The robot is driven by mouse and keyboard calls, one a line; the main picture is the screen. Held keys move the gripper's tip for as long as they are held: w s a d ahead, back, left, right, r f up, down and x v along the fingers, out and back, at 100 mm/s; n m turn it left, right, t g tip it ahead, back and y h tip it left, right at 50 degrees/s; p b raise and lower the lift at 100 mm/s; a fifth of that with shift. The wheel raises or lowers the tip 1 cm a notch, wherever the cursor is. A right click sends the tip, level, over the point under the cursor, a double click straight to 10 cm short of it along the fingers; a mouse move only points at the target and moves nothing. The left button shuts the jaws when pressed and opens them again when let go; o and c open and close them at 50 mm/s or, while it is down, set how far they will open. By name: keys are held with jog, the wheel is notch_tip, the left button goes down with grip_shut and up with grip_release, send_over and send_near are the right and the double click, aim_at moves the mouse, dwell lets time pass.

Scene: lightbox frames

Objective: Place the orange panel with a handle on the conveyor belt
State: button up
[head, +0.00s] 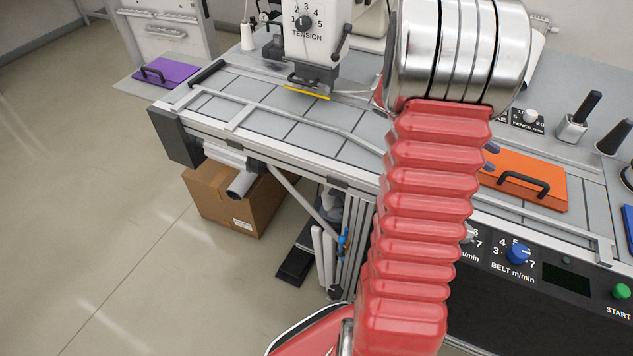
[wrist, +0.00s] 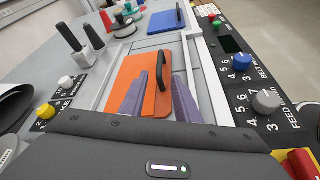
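The orange panel (head: 527,178) lies flat on the grey slatted conveyor belt (head: 320,145) at the right, between the rails. Its black bar handle faces up. In the wrist view the orange panel (wrist: 132,72) is ahead of my gripper (wrist: 159,80), its handle (wrist: 162,70) running away from me. The two grey-purple fingers are apart, one on each side of the handle in the picture, with nothing held. I cannot tell their height above the panel. In the head view my red arm hides most of the gripper; only small fingertips show at the panel's left edge.
A blue panel (wrist: 167,22) lies beyond the orange one. A purple panel (head: 166,71) lies at the far left. A white tension unit (head: 317,35) stands over the belt. Black-handled tools (head: 580,117) stand behind the panel; control knobs (head: 517,253) line the front.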

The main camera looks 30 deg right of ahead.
jog(key=w+a+r+m+t+y, duration=0.1)
jog(key=w+a+t+y, duration=0.2)
jog(key=a, duration=1.2)
jog(key=w+a+r+m+t+y, duration=0.1)
jog(key=a+t, duration=0.7)
jog(key=a, duration=0.8)
jog(key=w+a+r+m+t+y, duration=0.1)
jog(key=w+a+r+t+y, duration=0.2)
jog(key=a, duration=1.3)
jog(key=shift+w+r+t+y, duration=0.25)
jog(key=shift+w+t+y, duration=0.6)
jog(key=shift+t, duration=0.35)
jog(key=shift+s, duration=0.15)
